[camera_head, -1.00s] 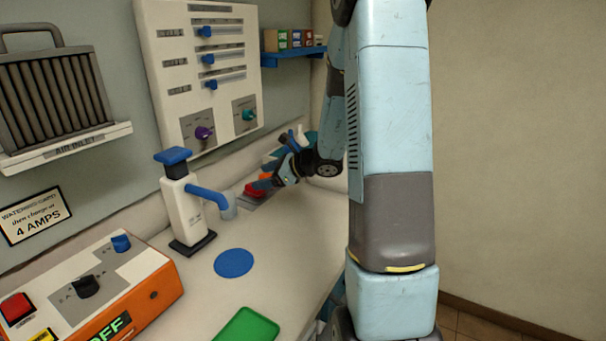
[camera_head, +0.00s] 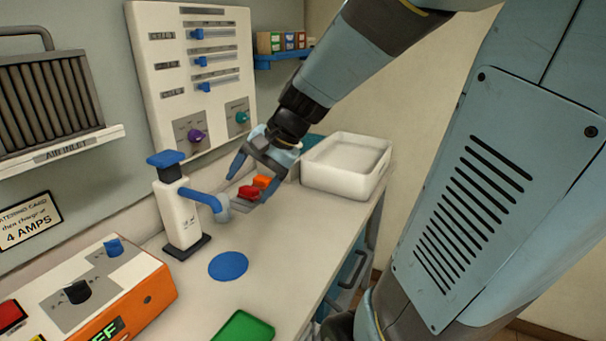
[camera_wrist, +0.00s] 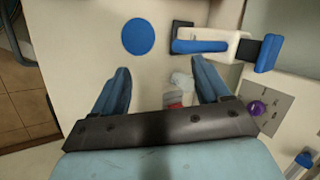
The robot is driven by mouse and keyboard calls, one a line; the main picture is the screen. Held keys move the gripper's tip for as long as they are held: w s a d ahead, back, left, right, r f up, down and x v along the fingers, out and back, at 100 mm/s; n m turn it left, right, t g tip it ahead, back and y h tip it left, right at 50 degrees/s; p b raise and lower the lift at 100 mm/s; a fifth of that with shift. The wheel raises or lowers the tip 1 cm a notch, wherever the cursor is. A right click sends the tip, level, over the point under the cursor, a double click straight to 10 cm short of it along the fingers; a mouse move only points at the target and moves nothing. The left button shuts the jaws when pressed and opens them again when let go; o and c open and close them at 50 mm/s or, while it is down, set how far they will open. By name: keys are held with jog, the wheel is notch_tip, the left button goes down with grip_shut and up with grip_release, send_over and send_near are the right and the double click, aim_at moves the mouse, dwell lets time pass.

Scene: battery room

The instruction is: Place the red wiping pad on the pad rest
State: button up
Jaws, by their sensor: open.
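A small red block (camera_head: 248,192), which looks like the red wiping pad, sits at the back of the bench beside an orange block (camera_head: 262,182). A grey flat plate (camera_head: 240,206) shows at its front edge. My gripper (camera_head: 249,188) is open and empty, pointing down with one finger on each side of the red block. In the wrist view my gripper (camera_wrist: 160,68) is open, and the red block (camera_wrist: 172,98) is partly hidden between the fingers and the palm. A blue disc (camera_head: 228,265) and a green flat piece (camera_head: 243,328) lie nearer; I cannot tell which is the pad rest.
A white pump dispenser (camera_head: 178,215) with a blue spout stands just left of my gripper, its spout end close to the red block. A white bin (camera_head: 345,165) stands to the right. An orange control box (camera_head: 120,300) is front left. The bench around the blue disc is clear.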

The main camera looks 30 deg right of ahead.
jog(key=s+d+r+n+t+h, duration=0.1)
jog(key=s+d+r+n+h, duration=0.1)
jog(key=s, duration=0.3)
jog(key=s+d+r+n+t+h, duration=0.1)
jog(key=s+d+r+n+h, duration=0.2)
jog(key=s+d+n, duration=0.1)
jog(key=shift+s+n+h, duration=0.4)
jog(key=shift+s+n, duration=0.4)
jog(key=shift+s, duration=0.15)
dwell(0.3)
